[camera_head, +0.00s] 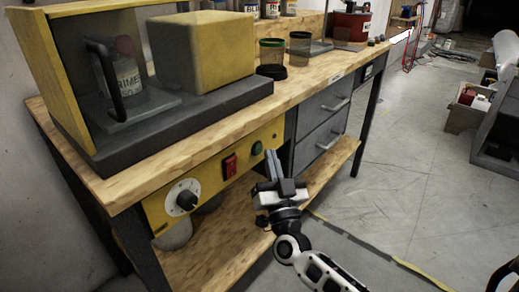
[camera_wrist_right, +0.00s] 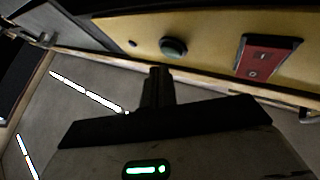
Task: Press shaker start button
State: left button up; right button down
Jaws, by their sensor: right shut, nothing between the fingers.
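The shaker sits on the bench's left, with a paint can (camera_head: 122,88) inside its yellow housing (camera_head: 62,75). Below the bench top, a yellow control panel (camera_head: 208,183) carries a round dark-green button (camera_head: 257,148), a red rocker switch (camera_head: 230,166) and a black knob on a white dial (camera_head: 184,198). My right gripper (camera_head: 271,167) is shut and empty, just in front of the panel's right end. In the right wrist view, the fingertips (camera_wrist_right: 160,74) are just below the green button (camera_wrist_right: 173,47); I cannot tell whether they touch the panel. The red switch (camera_wrist_right: 258,57) is to their right. My left gripper is not in view.
The wooden bench top (camera_head: 300,76) overhangs the panel. Grey drawers (camera_head: 322,115) with handles are right of it, and a lower wooden shelf (camera_head: 225,235) lies beneath. Two dark cups (camera_head: 299,48) stand on top. The floor (camera_head: 415,175) to the right is largely clear.

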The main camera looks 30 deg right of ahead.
jog(key=shift+w, duration=0.1)
jog(key=shift+w+a, duration=0.15)
jog(key=shift+w, duration=0.15)
